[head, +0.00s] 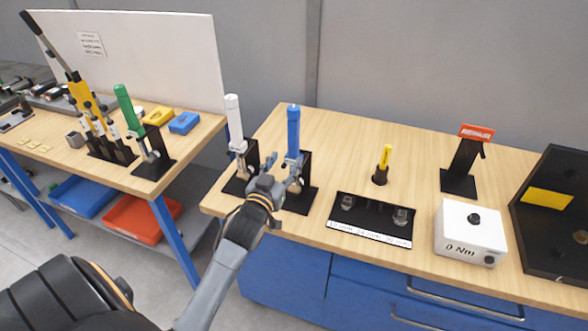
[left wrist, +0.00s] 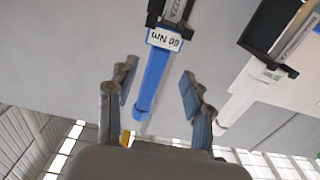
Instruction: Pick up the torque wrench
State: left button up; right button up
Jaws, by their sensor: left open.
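A torque wrench with a blue handle (head: 293,132) stands upright in a black holder on the wooden bench. A white-handled torque wrench (head: 233,118) stands in a similar holder to its left, and a green-handled one (head: 128,105) stands on the left table. My left gripper (head: 282,172) is open in front of the blue wrench's holder. In the left wrist view, the blue handle (left wrist: 154,78) with a "60 Nm" label lies between the open fingers, with gaps on both sides. The white handle (left wrist: 240,98) is to the right. My right gripper is not in view.
A black socket tray (head: 372,238), a yellow-handled tool (head: 384,160), a red display on a black stand (head: 462,160) and a white "0 Nm" box (head: 470,240) stand to the right. A gap separates the bench (head: 340,120) from the left table.

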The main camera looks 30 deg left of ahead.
aim_at(292, 152)
pick_arm(q)
jog(key=shift+w+a, duration=0.2)
jog(key=shift+w, duration=0.5)
jog(key=p+x, duration=0.2)
jog(key=x, duration=0.2)
jog(key=shift+w+d+r, duration=0.1)
jog(key=shift+w+r, duration=0.05)
jog(key=shift+w, duration=0.5)
jog(key=shift+s, duration=0.1)
grip_shut()
